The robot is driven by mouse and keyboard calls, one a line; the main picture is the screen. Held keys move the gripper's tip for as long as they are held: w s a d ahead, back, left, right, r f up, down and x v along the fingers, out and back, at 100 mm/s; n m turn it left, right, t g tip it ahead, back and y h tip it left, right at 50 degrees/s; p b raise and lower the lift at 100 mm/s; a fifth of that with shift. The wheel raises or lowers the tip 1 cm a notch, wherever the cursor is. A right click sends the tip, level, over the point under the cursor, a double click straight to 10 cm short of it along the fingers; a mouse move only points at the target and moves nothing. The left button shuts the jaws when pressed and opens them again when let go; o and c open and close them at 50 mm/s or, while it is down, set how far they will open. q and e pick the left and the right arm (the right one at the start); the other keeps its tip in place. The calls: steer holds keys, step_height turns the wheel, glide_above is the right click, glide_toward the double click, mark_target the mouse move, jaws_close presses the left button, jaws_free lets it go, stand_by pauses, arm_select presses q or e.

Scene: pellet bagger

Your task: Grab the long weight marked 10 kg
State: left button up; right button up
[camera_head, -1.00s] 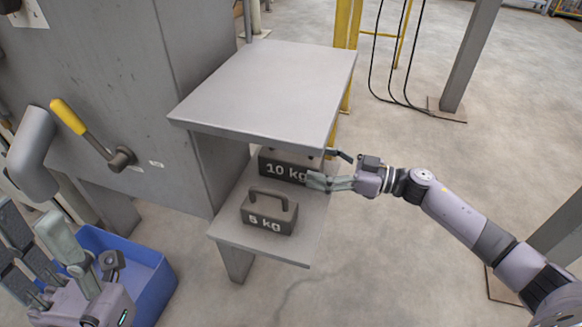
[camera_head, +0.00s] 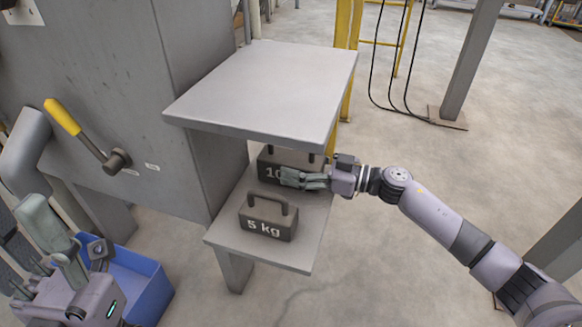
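The long dark weight marked 10 kg (camera_head: 273,161) lies at the back of the lower shelf, under the upper plate. Its label is partly covered by my fingers, and its handle is mostly hidden under the plate edge. My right gripper (camera_head: 303,178) reaches in from the right, its visible fingers in front of the weight's right half. The other finger is hidden, so I cannot tell its opening or whether it touches the weight. My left gripper (camera_head: 52,240) stands at the lower left, fingers apart and empty, away from the weights.
A smaller weight marked 5 kg (camera_head: 267,222) with an upright handle sits at the front of the lower shelf (camera_head: 270,255). The upper plate (camera_head: 270,88) overhangs the back. A blue bin (camera_head: 150,298) and a yellow-handled lever (camera_head: 65,118) are left.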

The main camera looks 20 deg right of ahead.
jaws_close()
steer(key=shift+w+r, duration=0.1)
steer(key=shift+r, duration=0.1)
stand_by(0.6)
